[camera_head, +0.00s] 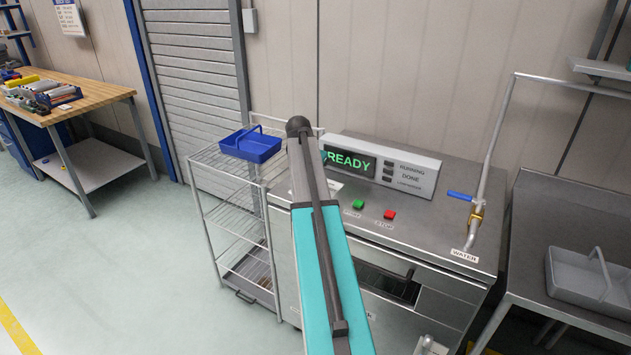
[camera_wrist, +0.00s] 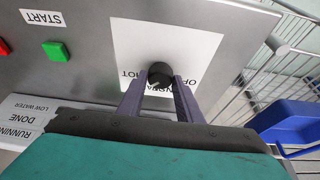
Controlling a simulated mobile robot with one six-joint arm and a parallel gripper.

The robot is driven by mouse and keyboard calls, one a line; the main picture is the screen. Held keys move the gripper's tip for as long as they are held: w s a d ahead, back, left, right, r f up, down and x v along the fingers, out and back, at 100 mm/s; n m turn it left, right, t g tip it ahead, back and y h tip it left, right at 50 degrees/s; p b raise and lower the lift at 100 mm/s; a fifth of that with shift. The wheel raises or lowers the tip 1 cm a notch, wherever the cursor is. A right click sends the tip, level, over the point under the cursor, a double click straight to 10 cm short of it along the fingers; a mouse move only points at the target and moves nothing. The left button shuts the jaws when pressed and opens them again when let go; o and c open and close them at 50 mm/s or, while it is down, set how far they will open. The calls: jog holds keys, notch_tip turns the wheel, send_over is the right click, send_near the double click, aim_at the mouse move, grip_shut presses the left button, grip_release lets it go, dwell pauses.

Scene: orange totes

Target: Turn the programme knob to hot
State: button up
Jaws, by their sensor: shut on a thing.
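The programme knob (camera_wrist: 160,73) is a small black round knob on a white label card (camera_wrist: 195,45) on the steel top of the machine. In the wrist view, which shows the panel upside down, my gripper (camera_wrist: 160,83) has one finger on each side of the knob, shut on it. The word HOT shows left of the knob and part of another word right of it; lettering between the fingers is partly covered. I cannot clearly tell where the knob points. In the head view my arm hides the knob and gripper.
The machine's display (camera_head: 350,161) reads READY. A green button (camera_head: 358,204) and a red button (camera_head: 390,214) sit on the top. A blue-handled water pipe (camera_head: 476,217) stands right. A wire rack (camera_head: 205,200) with a blue basket (camera_head: 250,147) stands left.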

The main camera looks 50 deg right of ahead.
jog(key=shift+w+m+g+b, duration=0.15)
jog(key=shift+m+g+b, duration=0.55)
jog(key=shift+m, duration=1.5)
jog(key=o, duration=1)
jog(key=shift+r, duration=0.1)
jog(key=shift+w+b+v, duration=0.2)
jog(key=shift+b+v, duration=0.95)
jog(key=shift+v, duration=5.7)
